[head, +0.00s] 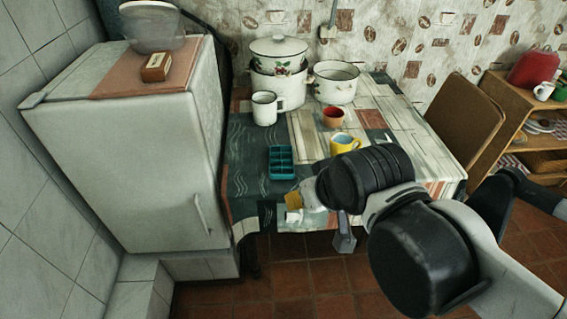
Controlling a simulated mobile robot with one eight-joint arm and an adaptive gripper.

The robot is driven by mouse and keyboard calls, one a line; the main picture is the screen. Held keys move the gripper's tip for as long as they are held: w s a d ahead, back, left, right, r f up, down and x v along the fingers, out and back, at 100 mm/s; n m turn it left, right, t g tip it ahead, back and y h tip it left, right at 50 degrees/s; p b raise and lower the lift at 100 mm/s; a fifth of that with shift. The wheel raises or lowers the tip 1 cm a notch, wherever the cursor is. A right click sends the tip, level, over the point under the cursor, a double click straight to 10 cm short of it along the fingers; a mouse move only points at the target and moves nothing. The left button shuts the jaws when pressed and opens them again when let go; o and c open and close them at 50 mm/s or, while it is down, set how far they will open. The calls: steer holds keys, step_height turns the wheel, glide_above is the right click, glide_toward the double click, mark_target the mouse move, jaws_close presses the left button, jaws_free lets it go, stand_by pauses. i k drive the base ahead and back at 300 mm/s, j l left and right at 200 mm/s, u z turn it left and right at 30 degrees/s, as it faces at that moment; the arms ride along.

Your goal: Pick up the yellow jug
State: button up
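The yellow jug (344,146) is small and mug-like, with a pale inside and a handle on its left. It stands upright on the patterned table, partly hidden at its lower side by my black wrist. My gripper (311,202) shows only in part, below and left of the wrist, over the table's front edge. It is nearer to the camera than the jug and apart from it. Most of its fingers are hidden or too small to make out, so its opening is unclear.
On the table (247,170) are a teal compartment tray (281,161), a red cup (333,117), a white mug (265,108), a lidded enamel pot (279,88) and an open white pot (335,84). A fridge (140,150) stands left, a chair (463,125) right.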

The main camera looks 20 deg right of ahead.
mark_target(341, 142)
steer(key=i+l, duration=0.15)
steer(key=l, duration=0.3)
steer(key=i+l, duration=0.1)
steer(key=l, duration=0.35)
steer(key=i+l, duration=0.15)
steer(key=l, duration=0.3)
steer(key=i+l+u, duration=0.1)
steer(key=l, duration=0.35)
